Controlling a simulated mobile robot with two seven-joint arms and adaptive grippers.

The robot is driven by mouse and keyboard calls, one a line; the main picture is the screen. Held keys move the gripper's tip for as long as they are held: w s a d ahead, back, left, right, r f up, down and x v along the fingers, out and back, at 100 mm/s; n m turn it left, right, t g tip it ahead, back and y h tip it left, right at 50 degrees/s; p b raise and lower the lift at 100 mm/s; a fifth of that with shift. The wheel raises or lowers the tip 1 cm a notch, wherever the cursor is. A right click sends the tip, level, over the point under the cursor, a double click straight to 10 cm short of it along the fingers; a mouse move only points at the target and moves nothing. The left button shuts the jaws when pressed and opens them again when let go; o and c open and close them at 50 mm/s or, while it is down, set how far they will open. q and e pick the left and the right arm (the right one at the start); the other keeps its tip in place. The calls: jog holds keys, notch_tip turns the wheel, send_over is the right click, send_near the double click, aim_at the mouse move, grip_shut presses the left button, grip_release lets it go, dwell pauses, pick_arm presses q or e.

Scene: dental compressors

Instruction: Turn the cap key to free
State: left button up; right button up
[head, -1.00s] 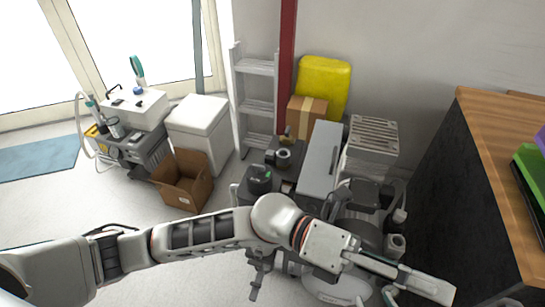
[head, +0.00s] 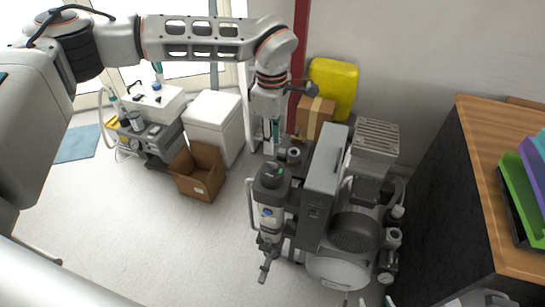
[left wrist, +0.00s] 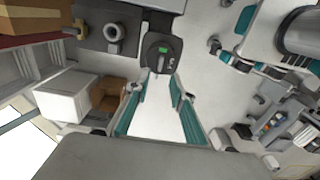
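The dark cap (head: 271,174) sits on top of an upright canister at the left front of the compressor. In the left wrist view the cap (left wrist: 161,53) shows a green mark on a black face, with a small grey part below the mark. I cannot tell which way its key points. My left gripper (head: 270,150) points down behind and above the cap. Its teal fingers (left wrist: 160,78) are spread with nothing between them, and the cap is just past the tips.
The compressor (head: 352,232) stands right of the canister, with a tall grey housing (head: 322,180) close beside the cap. A cardboard box (head: 198,172) and white cabinet (head: 214,118) stand to the left. A wooden-topped counter (head: 490,190) is at right.

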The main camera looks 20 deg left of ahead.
aim_at(272, 163)
pick_arm(q)
notch_tip(272, 163, down, 7)
jog(key=shift+d+f, duration=0.1)
jog(key=shift+f, duration=0.05)
dwell(0.4)
grip_shut()
